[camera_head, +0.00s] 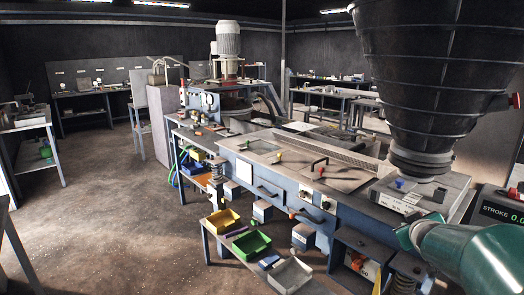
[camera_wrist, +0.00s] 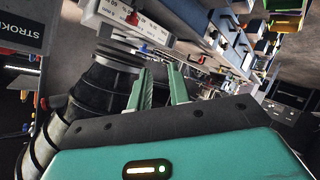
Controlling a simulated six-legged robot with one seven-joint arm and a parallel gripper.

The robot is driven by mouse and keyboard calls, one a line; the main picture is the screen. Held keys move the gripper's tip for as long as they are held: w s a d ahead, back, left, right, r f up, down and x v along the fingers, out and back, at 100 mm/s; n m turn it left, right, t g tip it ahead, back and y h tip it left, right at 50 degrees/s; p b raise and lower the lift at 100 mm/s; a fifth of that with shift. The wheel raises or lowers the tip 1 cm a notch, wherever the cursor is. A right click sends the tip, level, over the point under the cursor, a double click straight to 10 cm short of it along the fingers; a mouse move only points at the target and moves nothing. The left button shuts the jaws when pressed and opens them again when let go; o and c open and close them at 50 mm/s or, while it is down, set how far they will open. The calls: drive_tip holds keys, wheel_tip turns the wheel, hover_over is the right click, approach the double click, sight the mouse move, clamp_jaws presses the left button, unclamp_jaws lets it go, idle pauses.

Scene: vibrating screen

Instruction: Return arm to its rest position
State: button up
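My green arm reaches in from the lower right of the head view, and my gripper (camera_head: 406,234) is at its left end, in front of the machine's right part. In the wrist view my gripper (camera_wrist: 158,68) shows two green fingers with a clear gap between them and nothing in the gap. The fingers stand out in free air. The vibrating screen machine (camera_head: 290,170) has a grey top and blue sides. A black ribbed hopper (camera_head: 430,70) hangs over its right end and shows beside the fingers in the wrist view (camera_wrist: 95,90).
A stroke display (camera_head: 500,212) stands right of the hopper. A yellow bin (camera_head: 222,222), a green bin (camera_head: 250,245) and a white bin (camera_head: 290,276) sit on a low shelf in front. Open floor (camera_head: 110,215) lies to the left. Workbenches line the back walls.

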drive_tip(key=s+a+f+m+g+y, duration=0.1)
drive_tip(key=s+a+g+y, duration=0.4)
drive_tip(key=s+a, duration=2.1)
drive_tip(key=shift+a+f+m+g, duration=0.4)
drive_tip(key=shift+a+m+g, duration=0.3)
drive_tip(key=shift+a, duration=0.1)
